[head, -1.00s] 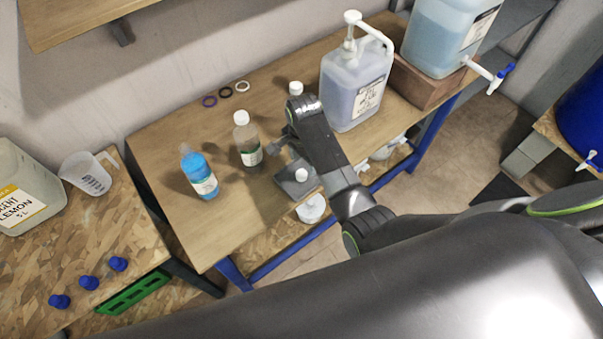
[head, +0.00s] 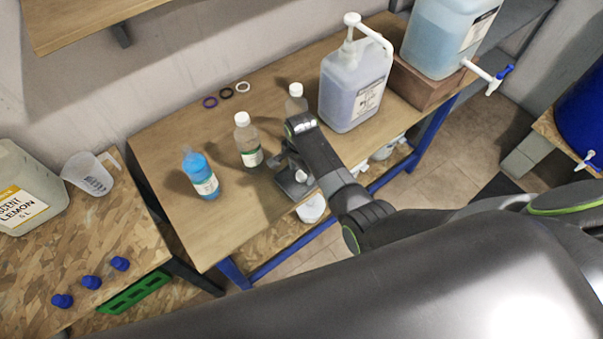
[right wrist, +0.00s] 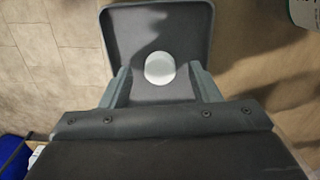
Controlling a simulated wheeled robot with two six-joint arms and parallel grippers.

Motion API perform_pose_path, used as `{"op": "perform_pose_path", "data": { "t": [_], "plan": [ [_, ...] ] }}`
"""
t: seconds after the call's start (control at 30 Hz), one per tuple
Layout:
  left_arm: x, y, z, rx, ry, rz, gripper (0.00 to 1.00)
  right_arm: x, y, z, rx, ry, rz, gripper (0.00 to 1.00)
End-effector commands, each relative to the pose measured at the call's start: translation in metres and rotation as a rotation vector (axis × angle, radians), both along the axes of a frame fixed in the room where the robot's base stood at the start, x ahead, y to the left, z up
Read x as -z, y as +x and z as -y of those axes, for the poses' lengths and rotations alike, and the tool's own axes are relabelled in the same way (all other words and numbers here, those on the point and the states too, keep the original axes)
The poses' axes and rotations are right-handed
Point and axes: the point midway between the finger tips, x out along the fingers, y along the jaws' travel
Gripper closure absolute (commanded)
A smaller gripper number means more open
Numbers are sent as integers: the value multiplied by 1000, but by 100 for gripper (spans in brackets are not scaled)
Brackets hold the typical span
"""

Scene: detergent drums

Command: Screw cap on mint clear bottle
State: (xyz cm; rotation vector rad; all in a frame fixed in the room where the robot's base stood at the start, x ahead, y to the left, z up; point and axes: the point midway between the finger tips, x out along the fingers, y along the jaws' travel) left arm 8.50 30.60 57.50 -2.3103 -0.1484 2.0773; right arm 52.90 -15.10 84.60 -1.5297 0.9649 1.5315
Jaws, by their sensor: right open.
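A loose white cap (head: 300,176) sits on a small dark grey tray (head: 296,191) near the table's front edge. My right gripper (head: 286,166) is at the tray; in the right wrist view it is open, its two fingers on either side of the white cap (right wrist: 159,68) above the tray (right wrist: 155,15). Whether they touch the cap I cannot tell. A clear bottle with a green label (head: 247,143) and white top stands left of the gripper. Another clear bottle (head: 296,103) with a white top stands behind it. A blue-filled bottle (head: 202,177) stands further left. The labels are unreadable. My left gripper is not visible.
A large pump jug (head: 352,92) stands at the right, near a wooden block (head: 430,82) bearing a blue tank (head: 448,35). Several rings (head: 226,92) lie at the back. A side table holds a measuring jug (head: 89,175) and blue caps (head: 91,282).

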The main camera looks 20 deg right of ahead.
Motion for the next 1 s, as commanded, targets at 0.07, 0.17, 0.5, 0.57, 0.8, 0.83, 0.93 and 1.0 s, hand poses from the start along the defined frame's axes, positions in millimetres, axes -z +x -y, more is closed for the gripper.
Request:
{"op": "perform_pose_path", "data": {
  "t": [0.07,0.17,0.5,0.57,0.8,0.83,0.93,1.0],
  "plan": [
    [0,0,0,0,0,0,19,5,0,0,0,0,0,44],
    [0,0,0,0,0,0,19,8,0,0,0,0,1,44],
    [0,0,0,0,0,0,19,9,0,0,0,0,1,44],
    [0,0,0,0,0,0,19,9,0,0,0,0,1,52],
    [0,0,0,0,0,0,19,9,0,0,0,0,1,83],
    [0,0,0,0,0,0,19,9,0,0,0,0,1,87],
    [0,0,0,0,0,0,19,9,0,0,0,0,1,91],
    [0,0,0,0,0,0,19,9,0,0,0,0,1,94]
  ]
}}
